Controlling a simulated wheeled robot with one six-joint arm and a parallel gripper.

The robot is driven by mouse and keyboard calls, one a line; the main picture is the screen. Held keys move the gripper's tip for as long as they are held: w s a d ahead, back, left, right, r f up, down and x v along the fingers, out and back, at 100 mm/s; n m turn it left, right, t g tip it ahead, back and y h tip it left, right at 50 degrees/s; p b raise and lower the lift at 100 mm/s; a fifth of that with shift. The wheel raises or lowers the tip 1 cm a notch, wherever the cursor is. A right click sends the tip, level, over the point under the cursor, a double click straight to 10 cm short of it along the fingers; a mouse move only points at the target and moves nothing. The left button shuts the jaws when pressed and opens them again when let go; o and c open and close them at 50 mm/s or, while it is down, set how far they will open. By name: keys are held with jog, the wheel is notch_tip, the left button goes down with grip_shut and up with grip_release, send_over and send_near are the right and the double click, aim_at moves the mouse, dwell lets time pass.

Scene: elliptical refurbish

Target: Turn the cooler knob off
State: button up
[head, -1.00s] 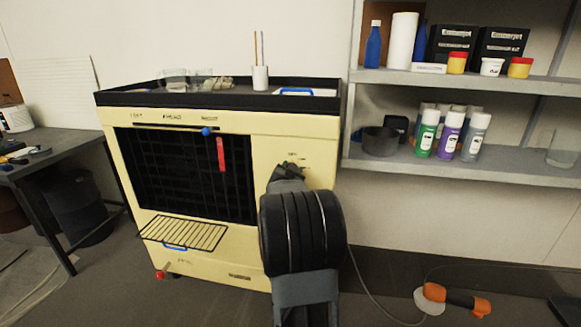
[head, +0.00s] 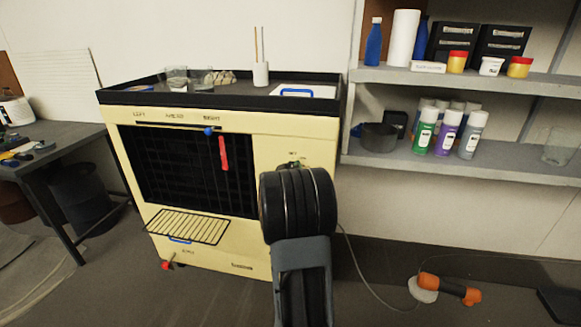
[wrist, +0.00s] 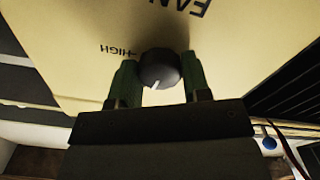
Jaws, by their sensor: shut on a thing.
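The cooler (head: 215,262) is a cream-yellow cabinet with a black grille, standing against the wall. Its dark round knob (wrist: 160,66) shows in the wrist view on the yellow panel, near printed "HIGH" and "FAN" lettering. A white pointer mark on the knob points down and slightly left in that view. My gripper (wrist: 159,80) has its green fingers on both sides of the knob and is shut on it. In the head view my arm hides the knob and most of the gripper, at the cooler's right front.
A black tray top (head: 220,103) on the cooler holds glasses and a white cup with sticks. A wire rack (head: 187,226) juts from the front. Shelves (head: 450,79) with bottles and cans stand right. An orange tool (head: 447,288) with a cord lies on the floor.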

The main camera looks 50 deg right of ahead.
jog(key=shift+s+f+n, duration=0.1)
jog(key=shift+f+n, duration=0.05)
jog(key=shift+n, duration=0.55)
jog(key=shift+p, duration=0.3)
jog(key=o, duration=0.7)
jog(key=shift+s+d, duration=0.1)
jog(key=shift+d, duration=0.05)
jog(key=shift+o, duration=1.1)
jog(key=p+v, duration=0.1)
jog(key=v, duration=1.3)
jog(key=shift+w+p, duration=0.25)
jog(key=shift+p, duration=0.05)
jog(key=shift+n, duration=0.3)
